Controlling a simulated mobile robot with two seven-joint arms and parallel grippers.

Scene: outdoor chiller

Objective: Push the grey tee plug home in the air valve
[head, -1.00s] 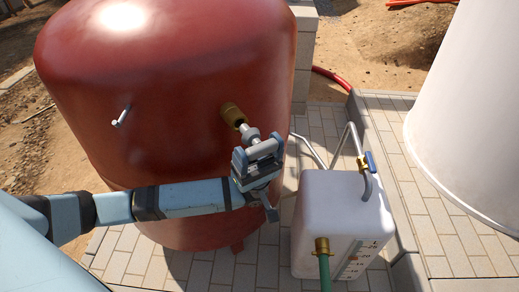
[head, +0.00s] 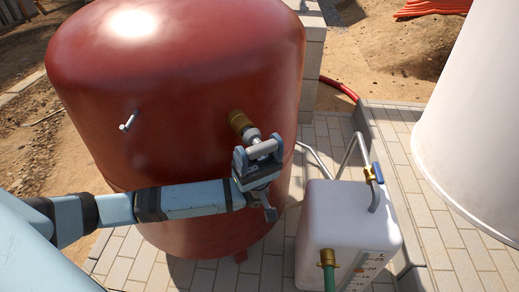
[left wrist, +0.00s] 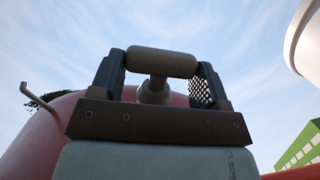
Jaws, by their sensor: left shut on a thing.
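The brass air valve (head: 240,121) sticks out of the side of the big red tank (head: 175,100). The grey tee plug (head: 263,148) has a crossbar and a stem that points at the valve. Its front end meets the valve mouth in the head view; I cannot tell how deep it sits. My left gripper (head: 258,160) is shut on the plug's crossbar, just in front of the valve. My right gripper is not in view.
A white box (head: 345,215) with a bent pipe, a blue-handled tap (head: 376,172) and a green hose (head: 329,273) stands to the right. A small metal pin (head: 128,122) juts from the tank at left. A large white cylinder (head: 470,120) is at far right.

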